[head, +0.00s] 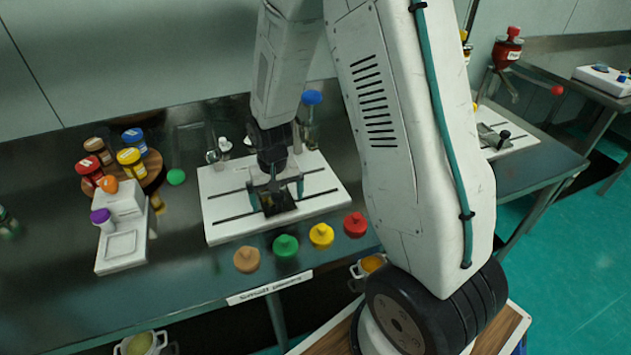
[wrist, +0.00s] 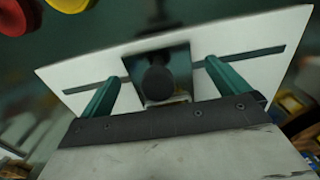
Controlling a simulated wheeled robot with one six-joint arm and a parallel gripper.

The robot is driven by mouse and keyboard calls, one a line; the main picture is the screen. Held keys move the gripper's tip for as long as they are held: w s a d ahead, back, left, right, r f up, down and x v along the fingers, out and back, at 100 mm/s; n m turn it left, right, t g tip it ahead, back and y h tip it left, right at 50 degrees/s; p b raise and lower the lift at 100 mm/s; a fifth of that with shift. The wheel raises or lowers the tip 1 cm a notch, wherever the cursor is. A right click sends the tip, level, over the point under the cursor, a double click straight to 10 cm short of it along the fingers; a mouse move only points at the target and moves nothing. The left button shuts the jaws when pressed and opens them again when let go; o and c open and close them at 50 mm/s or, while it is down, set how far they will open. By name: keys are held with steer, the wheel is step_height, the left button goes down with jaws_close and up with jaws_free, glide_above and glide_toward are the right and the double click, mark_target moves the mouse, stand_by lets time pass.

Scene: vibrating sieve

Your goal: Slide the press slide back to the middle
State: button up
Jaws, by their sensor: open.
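The press slide (head: 279,205) is a dark block on a white base plate (head: 228,232) with two dark slots. In the wrist view the slide (wrist: 178,60) carries a round black knob (wrist: 158,84). It appears near the middle of the slot length. My gripper (head: 275,187) is over the plate, and in the wrist view (wrist: 161,72) its teal fingers stand open, one on each side of the slide. Gaps show between fingers and slide there. My gripper and wrist hide part of the slide in the head view.
Tan, green, yellow and red knobbed pieces (head: 285,246) lie along the front of the bench. A white scale (head: 122,250) and a round wooden tray of jars (head: 152,183) stand to the left. A blue-topped bottle (head: 312,98) stands behind the plate.

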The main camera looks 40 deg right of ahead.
steer(key=shift+r, duration=4.3)
steer(key=s+a+r+n, duration=0.1)
steer(key=s+r, duration=0.8)
steer(key=s, duration=0.3)
steer(key=s+a+r+n+t, duration=0.1)
steer(key=s+r+n, duration=0.1)
steer(key=s+r, duration=0.7)
steer(key=shift+s+a+r, duration=0.2)
steer(key=shift+s+r, duration=0.15)
steer(key=shift+s, duration=1.65)
